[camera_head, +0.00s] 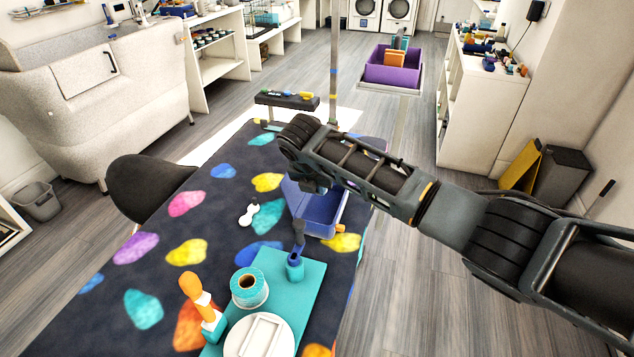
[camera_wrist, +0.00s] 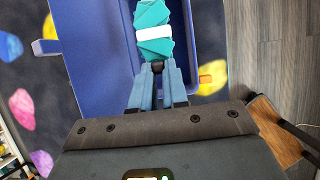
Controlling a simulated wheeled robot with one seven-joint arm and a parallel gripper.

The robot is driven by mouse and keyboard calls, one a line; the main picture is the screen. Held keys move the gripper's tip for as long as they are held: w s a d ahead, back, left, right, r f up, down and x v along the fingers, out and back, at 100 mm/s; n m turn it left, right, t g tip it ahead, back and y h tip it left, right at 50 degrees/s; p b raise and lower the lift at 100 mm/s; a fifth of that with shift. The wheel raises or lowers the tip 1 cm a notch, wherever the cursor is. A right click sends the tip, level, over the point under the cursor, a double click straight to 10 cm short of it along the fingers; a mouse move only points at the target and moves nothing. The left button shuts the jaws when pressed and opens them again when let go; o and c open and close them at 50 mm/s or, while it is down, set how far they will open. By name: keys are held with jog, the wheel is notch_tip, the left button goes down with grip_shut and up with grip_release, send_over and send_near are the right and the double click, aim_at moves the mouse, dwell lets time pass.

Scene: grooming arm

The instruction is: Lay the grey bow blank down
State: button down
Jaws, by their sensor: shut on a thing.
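My gripper (camera_wrist: 157,68) is shut on a teal piece with a white band (camera_wrist: 153,33), holding it by its near end. It does not look grey. In the head view my gripper is above the blue bin (camera_head: 322,222), mostly hidden by my arm, and the held piece cannot be made out there. In the wrist view the held piece is over the inside of the bin (camera_wrist: 100,70); I cannot tell whether it touches the bin. A small pale, bow-shaped piece (camera_head: 249,214) lies on the patterned table, left of the bin.
A teal board (camera_head: 300,275) at the near end of the table carries a teal roll (camera_head: 249,287), a white round dish (camera_head: 260,340) and an orange-and-white piece (camera_head: 195,292). The dark table top (camera_head: 180,225) left of the bin is mostly clear. A purple crate (camera_head: 392,68) stands beyond.

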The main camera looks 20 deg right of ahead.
jog(key=shift+f+b, duration=2.4)
jog(key=shift+f, duration=2)
jog(key=shift+f, duration=0.3)
jog(key=c, duration=1.1)
grip_release()
jog(key=shift+o, duration=0.2)
jog(key=v, duration=0.7)
jog(key=shift+s+r, duration=0.15)
jog(key=shift+r, duration=0.2)
